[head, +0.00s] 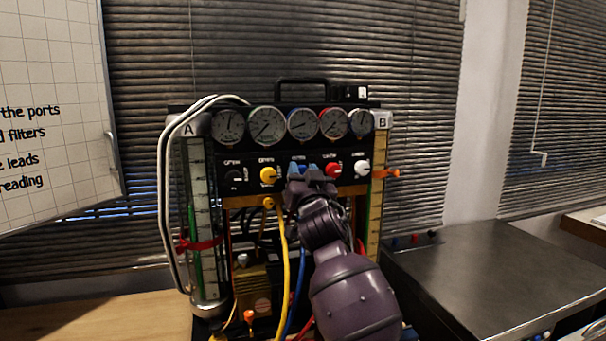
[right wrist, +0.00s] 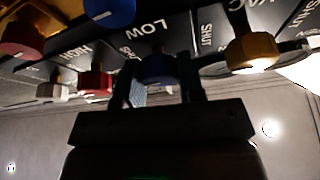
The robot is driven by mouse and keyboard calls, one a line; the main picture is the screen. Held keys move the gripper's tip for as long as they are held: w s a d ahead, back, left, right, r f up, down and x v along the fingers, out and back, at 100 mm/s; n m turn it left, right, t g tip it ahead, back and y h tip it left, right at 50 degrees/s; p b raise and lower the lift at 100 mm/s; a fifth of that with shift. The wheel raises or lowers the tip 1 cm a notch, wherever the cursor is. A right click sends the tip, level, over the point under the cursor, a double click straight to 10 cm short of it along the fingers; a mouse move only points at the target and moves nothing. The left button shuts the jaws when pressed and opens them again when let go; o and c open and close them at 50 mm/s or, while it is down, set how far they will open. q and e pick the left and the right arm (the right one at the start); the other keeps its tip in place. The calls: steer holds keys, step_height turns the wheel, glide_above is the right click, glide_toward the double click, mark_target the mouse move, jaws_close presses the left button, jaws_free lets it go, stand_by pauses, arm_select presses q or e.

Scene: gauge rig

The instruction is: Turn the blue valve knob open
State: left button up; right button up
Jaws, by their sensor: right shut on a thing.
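The blue valve knob (right wrist: 157,68) sits on the rig's black front panel, between the yellow knob and the red knob. In the head view it is mostly hidden by my right gripper (head: 305,174). In the right wrist view the two fingers of my right gripper (right wrist: 157,80) stand on either side of the blue knob, shut on it. My left gripper is in neither view.
The yellow knob (head: 268,174) and the red knob (head: 333,169) flank the grip closely, with a white knob (head: 362,167) farther right. Gauges (head: 302,124) line the panel above. Yellow hose (head: 282,255) and blue hose (head: 297,290) hang below. A dark bench (head: 480,275) stands right.

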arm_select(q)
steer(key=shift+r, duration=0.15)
